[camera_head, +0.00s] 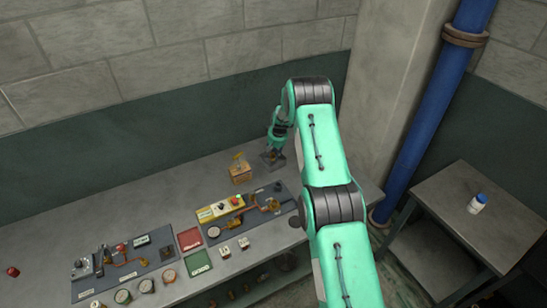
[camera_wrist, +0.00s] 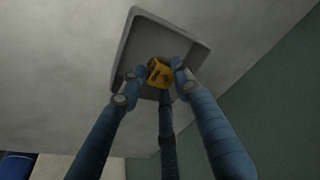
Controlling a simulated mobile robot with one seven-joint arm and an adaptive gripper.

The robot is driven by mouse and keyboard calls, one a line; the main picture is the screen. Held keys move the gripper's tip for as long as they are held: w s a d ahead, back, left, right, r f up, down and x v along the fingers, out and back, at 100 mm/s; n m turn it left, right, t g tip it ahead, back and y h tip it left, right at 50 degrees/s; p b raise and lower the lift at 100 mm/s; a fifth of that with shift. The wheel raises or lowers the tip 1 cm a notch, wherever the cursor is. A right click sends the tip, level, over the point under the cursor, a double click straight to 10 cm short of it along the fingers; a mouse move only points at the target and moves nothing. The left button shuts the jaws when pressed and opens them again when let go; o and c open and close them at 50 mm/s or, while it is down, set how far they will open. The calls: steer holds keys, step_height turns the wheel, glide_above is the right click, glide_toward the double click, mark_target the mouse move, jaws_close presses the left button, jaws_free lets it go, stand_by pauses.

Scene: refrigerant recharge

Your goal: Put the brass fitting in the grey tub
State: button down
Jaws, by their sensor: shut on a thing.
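The brass fitting (camera_wrist: 159,72) is a small yellow piece held between the fingertips of my gripper (camera_wrist: 155,82) in the wrist view. My gripper is shut on it and holds it over the grey tub (camera_wrist: 204,46), whose rim surrounds the fitting in that view. I cannot tell how far the fitting is above the tub's floor. In the head view my gripper (camera_head: 277,148) is at the back of the bench, and the grey tub (camera_head: 266,161) is partly hidden below it. The fitting cannot be made out there.
A wooden box (camera_head: 240,173) stands just left of the tub. Two dark panels with valves and gauges, a red mat (camera_head: 189,239) and a green mat (camera_head: 198,263) lie nearer the front. A side table (camera_head: 490,235) with a white bottle (camera_head: 477,203) stands at right. The wall is close behind.

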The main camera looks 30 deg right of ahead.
steer(key=shift+f, duration=1.15)
steer(key=shift+f, duration=0.1)
steer(key=c, duration=1.5)
jaws_free()
steer(key=shift+c, duration=0.2)
steer(key=b+v, duration=0.1)
steer(key=v, duration=1.1)
steer(key=shift+r, duration=0.25)
